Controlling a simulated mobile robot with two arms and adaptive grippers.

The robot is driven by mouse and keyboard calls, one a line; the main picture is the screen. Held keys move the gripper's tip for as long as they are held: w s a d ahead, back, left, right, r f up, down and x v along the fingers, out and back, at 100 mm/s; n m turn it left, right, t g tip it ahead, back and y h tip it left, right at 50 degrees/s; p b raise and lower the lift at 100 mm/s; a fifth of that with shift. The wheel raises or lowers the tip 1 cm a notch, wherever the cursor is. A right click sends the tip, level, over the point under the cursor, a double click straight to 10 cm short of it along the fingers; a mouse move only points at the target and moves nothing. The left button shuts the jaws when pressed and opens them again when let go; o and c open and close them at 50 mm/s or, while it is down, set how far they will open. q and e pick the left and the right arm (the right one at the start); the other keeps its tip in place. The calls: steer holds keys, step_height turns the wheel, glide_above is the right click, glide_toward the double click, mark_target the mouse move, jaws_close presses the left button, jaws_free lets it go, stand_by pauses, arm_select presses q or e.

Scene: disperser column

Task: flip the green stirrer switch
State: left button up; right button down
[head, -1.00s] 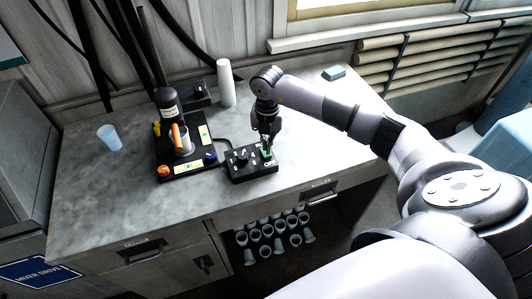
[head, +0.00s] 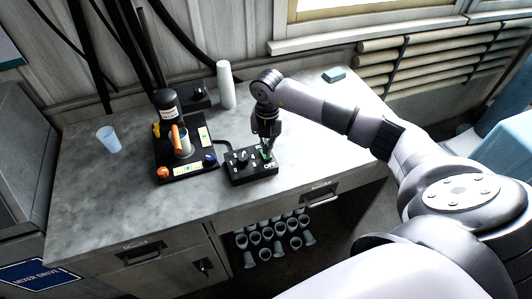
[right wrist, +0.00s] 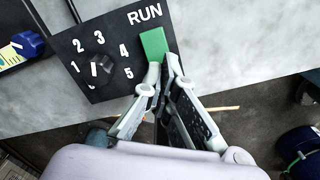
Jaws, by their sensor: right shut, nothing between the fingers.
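The green stirrer switch (head: 267,155) sits on the right part of a black control box (head: 241,179). In the right wrist view the switch (right wrist: 153,44) is a green rocker just below the word RUN, beside a black numbered dial (right wrist: 97,68). My right gripper (head: 268,149) points down over the switch. In the right wrist view the right gripper's fingertips (right wrist: 164,68) are together and empty, at the lower edge of the switch. I cannot tell for sure whether they touch it. My left gripper is not in view.
Left of the box stands a black disperser base (head: 182,171) with an orange-handled cup (head: 183,144) and an orange knob. The bench's front edge is close to the box.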

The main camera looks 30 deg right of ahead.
steer(key=shift+f+b, duration=0.85)
steer(key=shift+f, duration=0.3)
stand_by(0.9)
steer(key=shift+s+f, duration=0.1)
steer(key=shift+r+p, duration=0.6)
steer(key=shift+r, duration=0.2)
steer(key=shift+r+p, duration=1.8)
steer(key=shift+r, duration=0.95)
steer(key=shift+f, duration=0.1)
